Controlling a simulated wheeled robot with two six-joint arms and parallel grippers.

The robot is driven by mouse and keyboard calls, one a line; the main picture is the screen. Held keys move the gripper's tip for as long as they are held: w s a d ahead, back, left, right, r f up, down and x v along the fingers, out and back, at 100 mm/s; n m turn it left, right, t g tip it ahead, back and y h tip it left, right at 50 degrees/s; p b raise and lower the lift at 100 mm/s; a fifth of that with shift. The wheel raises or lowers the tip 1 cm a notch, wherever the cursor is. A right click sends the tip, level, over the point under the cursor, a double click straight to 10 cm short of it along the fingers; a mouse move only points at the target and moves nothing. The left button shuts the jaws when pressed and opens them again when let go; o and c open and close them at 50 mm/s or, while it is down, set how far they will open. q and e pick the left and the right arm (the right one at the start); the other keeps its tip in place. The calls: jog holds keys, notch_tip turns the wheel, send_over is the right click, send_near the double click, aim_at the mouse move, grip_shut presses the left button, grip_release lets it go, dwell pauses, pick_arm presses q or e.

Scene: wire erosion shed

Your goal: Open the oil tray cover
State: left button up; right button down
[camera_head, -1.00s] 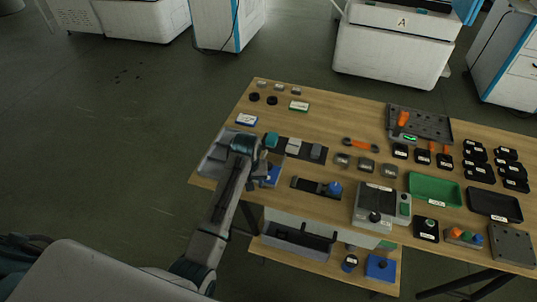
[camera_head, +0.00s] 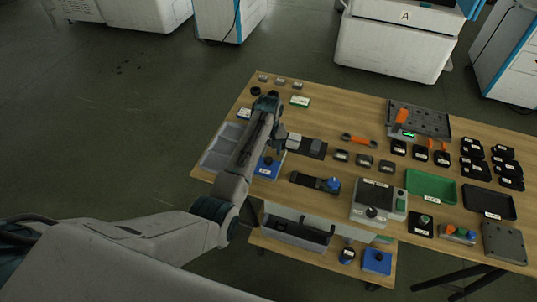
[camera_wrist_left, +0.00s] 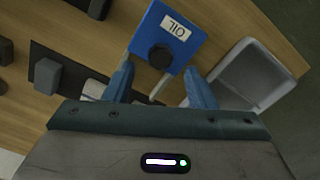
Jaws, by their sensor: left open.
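The oil tray cover (camera_head: 267,168) is a blue plate lying near the left front of the table. The left wrist view shows this cover (camera_wrist_left: 187,38) with a white OIL label and a round black knob (camera_wrist_left: 160,57). My left gripper (camera_head: 282,143) is above the table at the cover's far side, partly hidden by its own arm. In the left wrist view my left gripper (camera_wrist_left: 158,78) is open and empty, its blue-grey fingers apart on either side of the knob's line. I cannot tell its height above the cover. My right gripper is in neither view.
A grey open tray (camera_head: 213,158) lies left of the cover. A dark strip with grey blocks (camera_head: 312,148) is close by on the right. A black plate with a blue knob (camera_head: 332,184) and a grey boxed device (camera_head: 372,203) stand further right.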

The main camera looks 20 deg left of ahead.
aim_at(268, 159)
pick_arm(q)
jog(key=shift+f, duration=2)
